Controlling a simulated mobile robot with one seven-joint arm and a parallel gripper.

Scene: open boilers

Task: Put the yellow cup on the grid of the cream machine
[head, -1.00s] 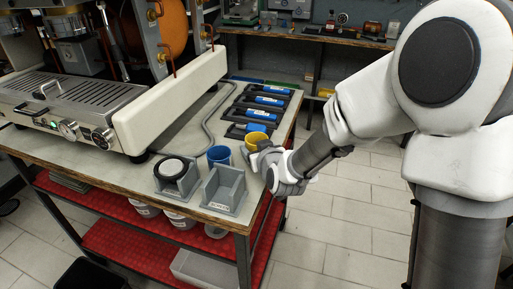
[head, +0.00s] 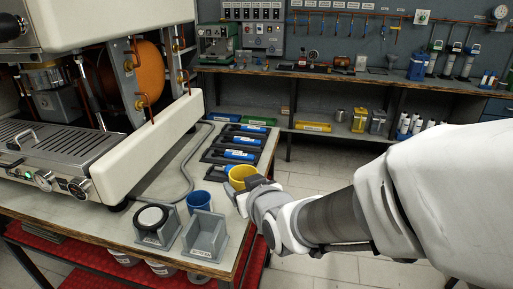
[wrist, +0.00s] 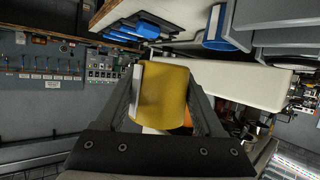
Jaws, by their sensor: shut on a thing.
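The yellow cup (head: 241,174) is held by my gripper (head: 250,188) above the right edge of the workbench. In the wrist view the yellow cup (wrist: 163,96) sits between the two fingers of my gripper (wrist: 163,100), which are shut on it. The cream machine (head: 140,160) stands on the left of the bench. Its slotted metal grid (head: 45,142) is at the far left of the head view, apart from the cup.
A blue cup (head: 199,201), a grey holder with a black ring (head: 157,226) and an empty grey holder (head: 204,236) stand at the bench front. Several blue-handled tools (head: 238,155) lie along the right side. A hose (head: 180,170) curves beside the machine.

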